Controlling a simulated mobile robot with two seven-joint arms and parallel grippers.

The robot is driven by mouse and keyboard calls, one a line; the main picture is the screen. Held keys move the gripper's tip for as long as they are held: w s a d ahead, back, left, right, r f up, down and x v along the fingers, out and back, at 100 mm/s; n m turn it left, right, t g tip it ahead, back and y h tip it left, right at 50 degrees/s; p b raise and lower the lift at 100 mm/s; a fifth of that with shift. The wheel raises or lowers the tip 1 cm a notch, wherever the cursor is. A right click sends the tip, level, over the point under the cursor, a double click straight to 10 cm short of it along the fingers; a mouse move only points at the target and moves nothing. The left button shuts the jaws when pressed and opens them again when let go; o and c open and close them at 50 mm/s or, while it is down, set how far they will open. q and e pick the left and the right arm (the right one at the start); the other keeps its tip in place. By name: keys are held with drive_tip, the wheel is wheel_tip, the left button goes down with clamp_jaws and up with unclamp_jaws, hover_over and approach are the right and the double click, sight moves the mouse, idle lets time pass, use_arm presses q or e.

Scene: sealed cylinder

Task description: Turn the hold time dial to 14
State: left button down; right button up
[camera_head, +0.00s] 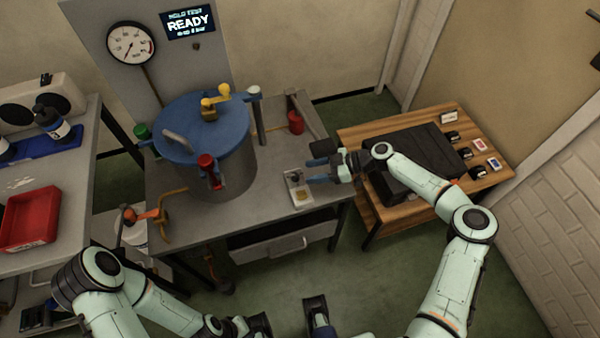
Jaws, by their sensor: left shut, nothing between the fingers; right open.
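A small pale control box (301,197) lies on the grey bench, right of the pressure vessel. A small dark knob (295,178), which looks like the hold time dial, is on its upper part. Its markings and setting are too small to read. My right gripper (312,171) is open at the right side of the box, its two blue fingers pointing left toward the knob with nothing between them. I cannot tell whether they touch the box. My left gripper (262,326) is shut and empty at the bottom edge, far from the box, and partly cut off.
A blue-lidded vessel (203,123) with yellow, red and green fittings stands left of the box. A gauge (130,44) and a display (188,22) reading READY are behind. A black case (420,155) lies on the wooden table (372,219). A red tray (30,218) is left.

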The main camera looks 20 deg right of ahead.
sight(296, 175)
drive_tip(key=x, duration=0.5)
drive_tip(key=shift+d, duration=0.1)
clamp_jaws()
